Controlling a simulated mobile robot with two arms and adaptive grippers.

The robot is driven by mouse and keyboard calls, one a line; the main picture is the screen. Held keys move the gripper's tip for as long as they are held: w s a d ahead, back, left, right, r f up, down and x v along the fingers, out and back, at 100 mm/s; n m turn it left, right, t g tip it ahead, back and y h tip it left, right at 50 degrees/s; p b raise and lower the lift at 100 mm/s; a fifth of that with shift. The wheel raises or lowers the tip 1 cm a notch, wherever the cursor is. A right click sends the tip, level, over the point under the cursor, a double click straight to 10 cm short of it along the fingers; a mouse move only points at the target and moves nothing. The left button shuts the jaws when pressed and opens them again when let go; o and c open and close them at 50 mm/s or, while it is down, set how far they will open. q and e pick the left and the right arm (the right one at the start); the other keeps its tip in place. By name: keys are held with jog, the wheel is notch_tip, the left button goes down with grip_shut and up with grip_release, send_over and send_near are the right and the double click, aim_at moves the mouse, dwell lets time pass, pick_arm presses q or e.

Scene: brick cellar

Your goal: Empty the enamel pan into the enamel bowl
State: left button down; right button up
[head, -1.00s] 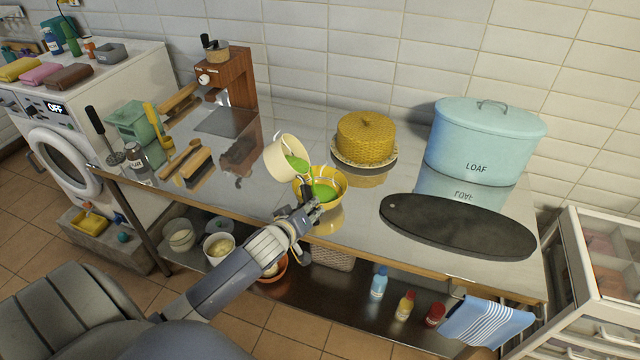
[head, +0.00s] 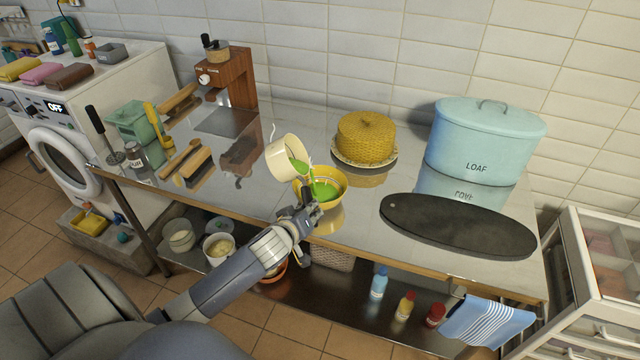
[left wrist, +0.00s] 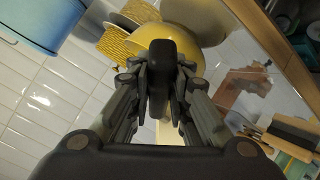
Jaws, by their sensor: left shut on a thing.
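The cream enamel pan (head: 281,157) is tilted over the yellow enamel bowl (head: 334,197), its mouth facing down to the right. Green contents (head: 299,166) show at the pan's mouth, and green stuff (head: 323,190) lies in the bowl. The bowl stands on the metal counter near its front edge. My left gripper (head: 307,196) is in front of the bowl and shut on the pan's dark handle, which shows between the fingers in the left wrist view (left wrist: 160,75). The fingertips are partly hidden in the head view. My right gripper is not in view.
A yellow woven cake cover (head: 366,138) on a plate stands behind the bowl. A dark oval board (head: 458,225) and a blue loaf bin (head: 483,140) are to the right. Brushes (head: 193,165) lie to the left. The counter just left of the pan is clear.

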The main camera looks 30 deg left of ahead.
pick_arm(q)
jog(key=shift+w, duration=0.2)
jog(key=shift+s, duration=0.3)
jog(key=shift+w+a+f+m, duration=0.1)
jog(key=shift+w+f+m, duration=0.15)
jog(key=shift+f+m, duration=0.05)
jog(key=shift+y, duration=0.3)
jog(key=shift+s+r+g, duration=0.1)
jog(key=shift+s+g, duration=0.15)
jog(key=shift+g, duration=0.05)
jog(key=shift+w, duration=0.25)
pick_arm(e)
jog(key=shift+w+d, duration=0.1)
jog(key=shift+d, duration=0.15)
pick_arm(q)
jog(key=shift+s+m, duration=0.25)
jog(key=shift+m, duration=0.05)
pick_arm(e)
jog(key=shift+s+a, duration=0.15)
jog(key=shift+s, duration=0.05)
pick_arm(q)
jog(key=shift+y, duration=0.3)
